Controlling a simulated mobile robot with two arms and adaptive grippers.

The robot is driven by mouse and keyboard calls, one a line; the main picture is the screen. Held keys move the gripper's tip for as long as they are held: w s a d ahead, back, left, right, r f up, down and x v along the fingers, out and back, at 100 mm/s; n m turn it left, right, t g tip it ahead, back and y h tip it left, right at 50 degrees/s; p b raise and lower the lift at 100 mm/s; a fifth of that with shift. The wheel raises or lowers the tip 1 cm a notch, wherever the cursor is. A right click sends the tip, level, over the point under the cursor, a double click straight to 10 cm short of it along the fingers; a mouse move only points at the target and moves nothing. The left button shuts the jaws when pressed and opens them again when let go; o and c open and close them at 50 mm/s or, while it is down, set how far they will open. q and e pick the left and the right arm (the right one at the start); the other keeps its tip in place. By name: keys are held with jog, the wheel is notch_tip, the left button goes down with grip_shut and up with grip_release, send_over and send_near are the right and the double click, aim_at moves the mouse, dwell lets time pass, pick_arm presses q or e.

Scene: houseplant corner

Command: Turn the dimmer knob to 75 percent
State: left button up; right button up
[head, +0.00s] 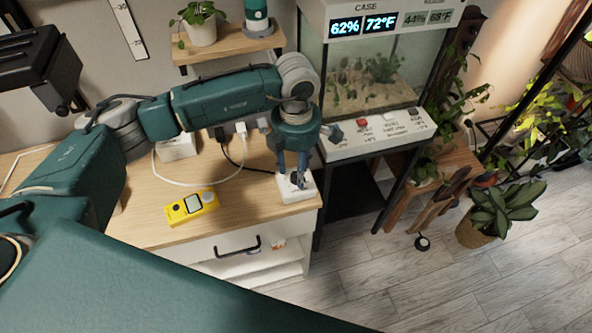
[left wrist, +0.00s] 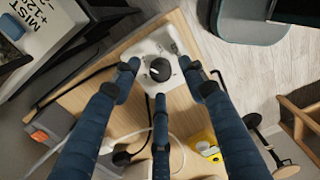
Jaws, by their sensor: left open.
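The dimmer is a white box with a round black knob, standing at the right front corner of the wooden cabinet top. In the head view the box (head: 301,194) is partly hidden by my left gripper (head: 292,180), which points down over it. In the left wrist view the black knob (left wrist: 160,69) sits on the white box (left wrist: 150,48), between the spread fingertips of my left gripper (left wrist: 158,80). The gripper is open around the knob; I cannot tell whether any finger touches it. The dial setting is too small to read. My right gripper is not in view.
A yellow meter (head: 191,207) lies left of the dimmer on the wooden top (head: 150,228). Cables and plugs (head: 240,130) run behind it. A glass terrarium (head: 372,75) with a control panel (head: 385,130) stands close on the right. Potted plants (head: 478,228) stand farther right.

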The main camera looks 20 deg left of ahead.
aim_at(296, 176)
pick_arm(q)
notch_tip(296, 176, up, 10)
jog(key=shift+r, duration=0.2)
jog(key=shift+s+f, duration=0.1)
dwell(0.5)
